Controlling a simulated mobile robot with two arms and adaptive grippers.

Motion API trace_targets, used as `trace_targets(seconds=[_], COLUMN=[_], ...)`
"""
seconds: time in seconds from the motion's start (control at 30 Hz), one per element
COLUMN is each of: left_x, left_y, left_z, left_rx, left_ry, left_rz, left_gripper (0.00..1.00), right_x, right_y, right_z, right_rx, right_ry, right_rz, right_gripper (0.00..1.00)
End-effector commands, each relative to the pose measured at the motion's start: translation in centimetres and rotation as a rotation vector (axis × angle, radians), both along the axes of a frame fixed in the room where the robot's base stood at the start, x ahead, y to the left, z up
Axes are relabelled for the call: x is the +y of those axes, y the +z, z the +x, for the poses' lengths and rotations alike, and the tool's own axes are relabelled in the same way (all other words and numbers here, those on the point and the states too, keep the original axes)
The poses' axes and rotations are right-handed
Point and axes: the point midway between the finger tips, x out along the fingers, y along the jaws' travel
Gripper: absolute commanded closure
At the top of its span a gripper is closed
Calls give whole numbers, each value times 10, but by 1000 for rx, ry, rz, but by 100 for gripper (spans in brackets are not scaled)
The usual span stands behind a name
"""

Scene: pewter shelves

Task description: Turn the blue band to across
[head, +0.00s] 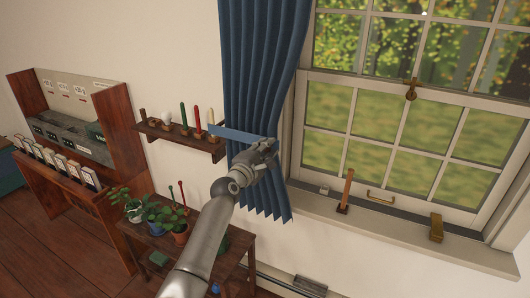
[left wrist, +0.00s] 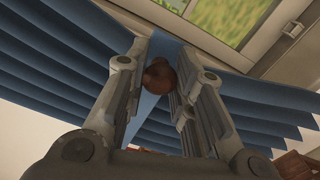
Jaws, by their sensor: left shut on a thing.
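The blue band (head: 238,133) is a flat, lighter blue strip in the head view. It lies roughly level in front of the dark blue curtain (head: 262,70), its left end reaching near the small wall shelf. My left gripper (head: 268,150) is at the band's right end, in front of the curtain. In the left wrist view, my left gripper (left wrist: 160,75) has its fingers on either side of a round brown knob (left wrist: 158,76), with the light blue band (left wrist: 148,106) behind it. The gripper is shut on the band at this knob. My right gripper is not in view.
A wall shelf (head: 170,140) with candle-like sticks is left of the curtain. Potted plants (head: 155,212) stand on a table below. The window sill (head: 390,225) at right holds an orange stick (head: 346,190) and a brass block (head: 437,228).

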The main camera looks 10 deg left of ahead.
Motion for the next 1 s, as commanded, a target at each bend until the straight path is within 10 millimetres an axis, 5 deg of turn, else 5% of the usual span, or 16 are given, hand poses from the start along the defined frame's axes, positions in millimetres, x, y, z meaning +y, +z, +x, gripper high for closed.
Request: trace_targets(seconds=[0.43,0.47,0.63,1.0], left_x=[-1,-1,-1,1], left_y=[4,4,5,3], left_z=[1,1,1,-1], left_rx=[0,0,-1,0], left_ry=[-1,-1,-1,1], left_rz=[-12,-12,-11,-9], left_gripper=[100,74,53,53], right_x=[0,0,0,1], right_y=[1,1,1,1], right_z=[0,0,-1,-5], right_rx=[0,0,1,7], right_ry=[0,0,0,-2], right_rz=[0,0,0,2], right_gripper=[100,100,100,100])
